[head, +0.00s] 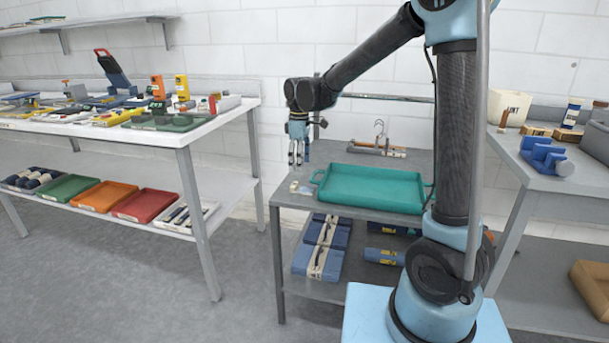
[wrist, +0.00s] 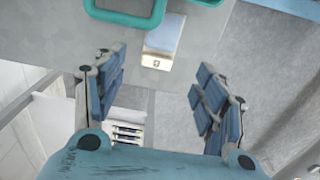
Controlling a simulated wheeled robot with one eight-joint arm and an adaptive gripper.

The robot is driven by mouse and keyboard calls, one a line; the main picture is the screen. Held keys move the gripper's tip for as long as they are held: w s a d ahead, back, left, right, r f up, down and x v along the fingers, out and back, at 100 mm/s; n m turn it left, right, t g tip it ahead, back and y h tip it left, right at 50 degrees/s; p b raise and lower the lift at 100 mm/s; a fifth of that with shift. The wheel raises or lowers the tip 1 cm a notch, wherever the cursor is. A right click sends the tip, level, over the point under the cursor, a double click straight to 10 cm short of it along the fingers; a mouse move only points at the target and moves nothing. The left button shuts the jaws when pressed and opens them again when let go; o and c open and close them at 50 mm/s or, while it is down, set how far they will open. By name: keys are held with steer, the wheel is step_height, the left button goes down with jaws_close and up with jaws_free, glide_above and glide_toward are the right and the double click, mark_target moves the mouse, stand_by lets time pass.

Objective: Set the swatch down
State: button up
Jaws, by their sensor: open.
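A small swatch (wrist: 163,36), pale blue with a cream label end, lies flat on the grey table (wrist: 210,24) near its edge in the wrist view. It is just beyond my fingertips and not between them. In the head view, a small pale piece that looks like the swatch (head: 300,188) lies at the table's left end, below my gripper (head: 297,160). In the wrist view, my gripper (wrist: 157,68) is open and empty, its two blue padded fingers wide apart. The gripper points down above the tabletop.
A teal tray (head: 372,188) sits right of the swatch; its handle (wrist: 125,18) is close by in the wrist view. A wire hanger-like stand (head: 378,142) is behind the tray. A cluttered white table (head: 185,137) stands at left, with floor (head: 240,270) between.

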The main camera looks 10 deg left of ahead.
steer(key=shift+d+r, duration=0.1)
steer(key=shift+r, duration=1.45)
steer(key=s+d+r+m+t, duration=0.1)
steer(key=s+d+m, duration=0.3)
steer(key=d, duration=0.9)
steer(key=s+d+r+m, duration=0.1)
steer(key=s+d+m, duration=0.35)
steer(key=d, duration=0.75)
steer(key=s+d+f+m, duration=0.4)
steer(key=s+d+f, duration=0.1)
steer(key=s+d, duration=0.2)
steer(key=s+d+f+m+t, duration=0.1)
steer(key=s+d+f+m, duration=0.3)
steer(key=s+d, duration=0.3)
steer(key=shift+s+d+f, duration=0.35)
steer(key=shift+s+f, duration=0.05)
steer(key=shift+f, duration=0.35)
steer(key=shift+o, duration=0.5)
steer(key=shift+s+d+f+m, duration=0.15)
steer(key=shift+s+f+m, duration=0.1)
steer(key=shift+f, duration=0.05)
